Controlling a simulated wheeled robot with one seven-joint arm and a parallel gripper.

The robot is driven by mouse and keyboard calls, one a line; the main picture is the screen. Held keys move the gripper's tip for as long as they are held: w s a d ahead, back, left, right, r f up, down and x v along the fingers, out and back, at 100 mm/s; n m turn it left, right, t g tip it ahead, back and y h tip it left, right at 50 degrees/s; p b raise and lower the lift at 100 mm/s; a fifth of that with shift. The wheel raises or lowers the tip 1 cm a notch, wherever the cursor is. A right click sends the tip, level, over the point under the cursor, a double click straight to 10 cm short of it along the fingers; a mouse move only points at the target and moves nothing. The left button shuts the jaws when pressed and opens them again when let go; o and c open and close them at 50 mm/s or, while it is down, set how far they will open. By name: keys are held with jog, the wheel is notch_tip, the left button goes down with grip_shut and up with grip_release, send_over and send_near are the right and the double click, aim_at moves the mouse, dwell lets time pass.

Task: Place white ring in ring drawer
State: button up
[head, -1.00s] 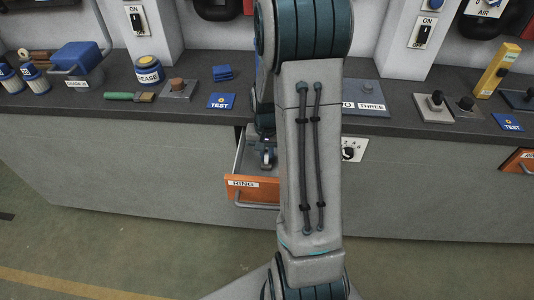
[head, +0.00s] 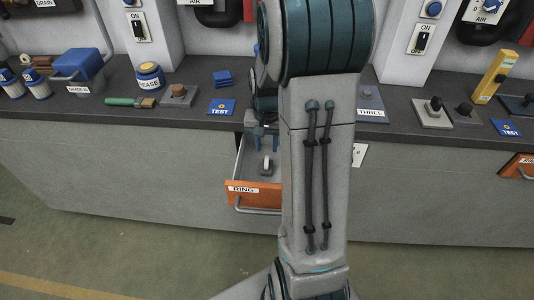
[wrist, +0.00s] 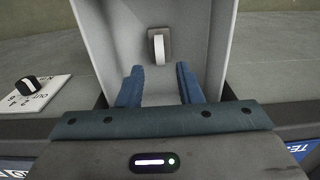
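The orange-fronted ring drawer, labelled RING (head: 254,196), is pulled out below the counter; its grey interior also shows in the wrist view (wrist: 203,30). The white ring (wrist: 159,48) is inside the drawer, seen nearly edge-on and looking upright, with a darker grey patch around it. In the head view the ring (head: 266,166) shows inside the drawer too. My gripper (wrist: 160,69) is open and empty, its two blue fingers apart and clear of the ring. In the head view the gripper (head: 262,138) is above the back of the drawer, partly hidden by my arm.
The counter (head: 60,115) carries a blue bin (head: 80,65), a grease jar (head: 150,76), a brush (head: 137,102), a blue TEST card (head: 221,107) and knobbed plates (head: 433,112). A dial plate (wrist: 35,95) is beside the drawer. Another orange drawer (head: 520,166) is at the right.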

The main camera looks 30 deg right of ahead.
aim_at(267, 159)
jog(key=s+a+r+n, duration=0.2)
jog(key=s+a+r, duration=0.3)
jog(key=a+r, duration=0.3)
jog(key=s+a+r+n+t, duration=0.2)
jog(key=s+a+r+n, duration=0.1)
jog(key=s, duration=0.7)
jog(key=a+n, duration=0.1)
jog(key=a, duration=0.1)
jog(key=shift+a+r+n, duration=0.2)
jog(key=shift+a+n, duration=0.2)
